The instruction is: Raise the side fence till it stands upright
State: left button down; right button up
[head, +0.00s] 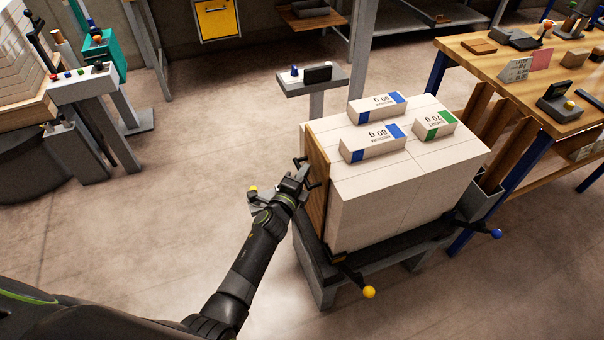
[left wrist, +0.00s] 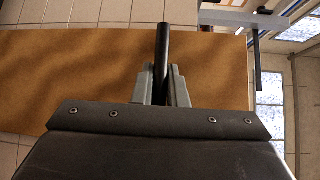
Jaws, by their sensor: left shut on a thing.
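The side fence (head: 317,185) is a brown wooden board along the left side of the white ream stack (head: 400,185). It looks upright and close against the stack; whether it touches all along I cannot tell. My left gripper (head: 297,180) is at the outer face of the fence, at its dark handle. In the left wrist view my left gripper (left wrist: 162,88) is shut on the dark round handle bar (left wrist: 163,45), with the brown fence board (left wrist: 70,75) behind it. My right gripper is not in view.
Several labelled reams (head: 375,143) lie on top of the stack. A yellow-knobbed lever (head: 369,292) and a blue-knobbed lever (head: 496,233) stick out from the grey stand (head: 345,290). A wooden workbench (head: 470,48) stands at right.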

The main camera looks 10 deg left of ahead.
pick_arm(q)
jog(key=shift+w+d+r, duration=0.1)
jog(key=shift+d+r, duration=0.05)
jog(key=c, duration=1.7)
grip_release()
jog(key=shift+d, duration=0.1)
jog(key=p+v, duration=0.4)
jog(key=v, duration=1.3)
jog(key=shift+s, duration=0.25)
jog(key=shift+f, duration=0.2)
